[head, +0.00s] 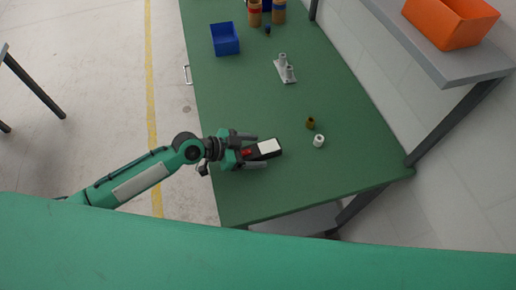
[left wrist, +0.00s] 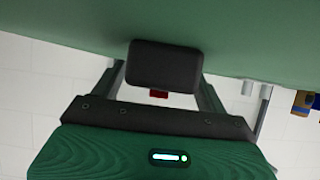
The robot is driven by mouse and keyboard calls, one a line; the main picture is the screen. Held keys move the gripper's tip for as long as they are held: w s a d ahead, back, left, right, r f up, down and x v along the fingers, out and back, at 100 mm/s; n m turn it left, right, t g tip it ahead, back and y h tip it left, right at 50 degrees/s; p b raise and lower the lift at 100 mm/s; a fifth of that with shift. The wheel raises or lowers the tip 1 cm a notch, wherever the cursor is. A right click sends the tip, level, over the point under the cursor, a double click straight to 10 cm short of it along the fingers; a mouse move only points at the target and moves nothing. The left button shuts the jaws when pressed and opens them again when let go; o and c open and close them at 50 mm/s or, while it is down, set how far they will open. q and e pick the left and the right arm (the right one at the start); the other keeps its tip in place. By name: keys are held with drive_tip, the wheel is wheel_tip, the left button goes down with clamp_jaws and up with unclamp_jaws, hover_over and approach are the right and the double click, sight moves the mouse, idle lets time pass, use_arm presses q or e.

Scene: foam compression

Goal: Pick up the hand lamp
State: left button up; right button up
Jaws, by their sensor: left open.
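The hand lamp (head: 269,148) is a black block with a white panel and a red part, lying on the green table near its front left. My left gripper (head: 257,151) is open, with one finger on each side of the lamp's near end. In the left wrist view the lamp (left wrist: 165,64) shows as a dark rounded block between the two spread fingers, with a small red part below it. I cannot tell whether either finger touches it. My right gripper is not in view.
On the green table (head: 255,200), a brown cylinder (head: 310,123) and a white cylinder (head: 319,141) stand right of the lamp. Farther back are a grey two-post fixture (head: 285,69), a blue bin (head: 225,39) and brown containers (head: 254,14). An orange bin (head: 450,22) sits on a side shelf.

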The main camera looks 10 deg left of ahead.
use_arm(q)
drive_tip(key=shift+c, duration=0.2)
drive_tip(key=c, duration=1.2)
